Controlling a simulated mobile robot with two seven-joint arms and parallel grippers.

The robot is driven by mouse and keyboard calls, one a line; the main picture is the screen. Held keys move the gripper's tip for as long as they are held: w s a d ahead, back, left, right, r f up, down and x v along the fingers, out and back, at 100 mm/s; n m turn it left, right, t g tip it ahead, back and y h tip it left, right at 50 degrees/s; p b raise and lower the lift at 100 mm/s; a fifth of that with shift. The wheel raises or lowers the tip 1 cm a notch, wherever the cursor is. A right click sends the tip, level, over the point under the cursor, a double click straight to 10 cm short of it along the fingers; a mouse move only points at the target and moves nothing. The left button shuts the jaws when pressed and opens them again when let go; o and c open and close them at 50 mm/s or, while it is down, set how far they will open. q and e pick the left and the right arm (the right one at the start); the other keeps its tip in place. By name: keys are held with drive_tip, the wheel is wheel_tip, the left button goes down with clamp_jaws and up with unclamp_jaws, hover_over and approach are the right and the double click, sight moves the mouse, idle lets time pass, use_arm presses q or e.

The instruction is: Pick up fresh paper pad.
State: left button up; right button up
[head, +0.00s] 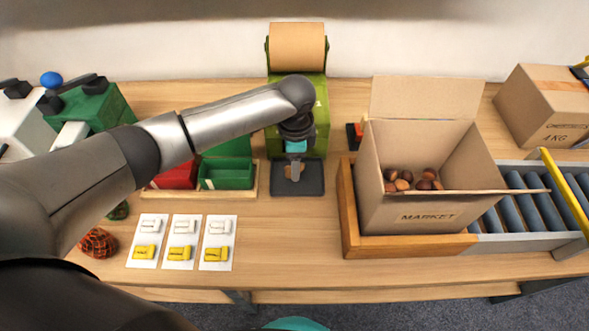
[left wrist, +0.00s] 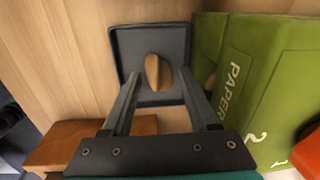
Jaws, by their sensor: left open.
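A brown paper pad (left wrist: 153,70) lies in a dark shallow tray (head: 284,186) in front of the green paper dispenser (head: 321,112). In the head view the pad (head: 294,172) shows only partly below my left gripper (head: 294,163). In the left wrist view my left gripper (left wrist: 158,76) is open, with one finger on each side of the pad. I cannot tell whether the fingers touch it. The dispenser, marked PAPER 2, stands beside the tray in the left wrist view (left wrist: 260,85). My right gripper is not in view.
A roll of brown paper (head: 297,46) sits atop the dispenser. Red (head: 178,176) and green (head: 227,174) bins stand left of the tray. A MARKET box (head: 415,216) with chestnuts stands right. Label cards (head: 181,257) lie front left. The table's front middle is clear.

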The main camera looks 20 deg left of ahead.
use_arm(q)
wheel_tip(320, 180, down, 2)
drive_tip(key=shift+f, duration=0.15)
clamp_jaws()
idle(0.4)
